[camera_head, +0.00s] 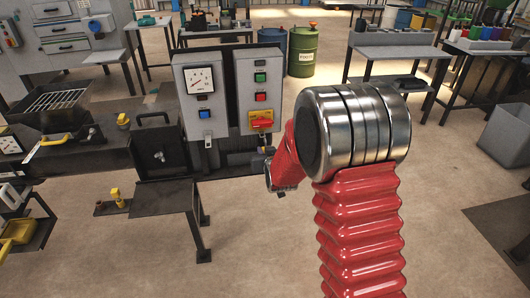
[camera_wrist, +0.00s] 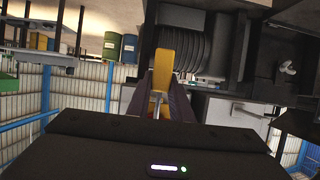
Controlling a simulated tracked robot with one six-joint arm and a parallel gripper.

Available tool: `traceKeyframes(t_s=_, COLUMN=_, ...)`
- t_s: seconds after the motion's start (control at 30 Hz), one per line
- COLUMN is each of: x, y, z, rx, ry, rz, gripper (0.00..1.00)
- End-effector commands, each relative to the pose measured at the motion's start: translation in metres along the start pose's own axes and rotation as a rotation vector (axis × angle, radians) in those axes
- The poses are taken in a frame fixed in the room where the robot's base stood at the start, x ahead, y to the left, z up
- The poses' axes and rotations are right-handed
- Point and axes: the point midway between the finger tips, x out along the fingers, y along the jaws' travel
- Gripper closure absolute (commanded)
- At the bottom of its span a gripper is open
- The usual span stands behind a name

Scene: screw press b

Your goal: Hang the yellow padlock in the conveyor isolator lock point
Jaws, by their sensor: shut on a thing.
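The conveyor isolator appears to be the yellow plate with a red handle (camera_head: 262,120), low on the right-hand grey control box. Its lock point is too small to make out. My gripper (camera_head: 266,151) is just below it in the head view, partly hidden by my red arm. In the wrist view my gripper (camera_wrist: 158,103) is shut on a yellow piece, which I take for the yellow padlock (camera_wrist: 162,70). It sticks out past the fingertips. Its shackle cannot be made out clearly. I cannot tell whether the padlock touches the isolator.
The left-hand grey box (camera_head: 201,95) has a dial and a blue button. A dark bench with a vice-like machine (camera_head: 165,155) stands left of the panel. A small stand (camera_head: 165,205) is in front. Open floor lies to the right.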

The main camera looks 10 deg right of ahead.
Motion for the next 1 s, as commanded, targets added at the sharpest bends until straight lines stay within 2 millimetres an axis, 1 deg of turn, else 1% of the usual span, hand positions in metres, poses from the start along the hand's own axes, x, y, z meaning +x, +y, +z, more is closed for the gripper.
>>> traceKeyframes(t_s=0.27, x=0.001, y=0.000, z=-0.001, rx=0.000, ry=0.001, rz=0.000, gripper=1.00)
traceKeyframes(t_s=1.0, x=0.018, y=0.000, z=-0.008, rx=0.000, ry=0.001, rz=0.000, gripper=1.00)
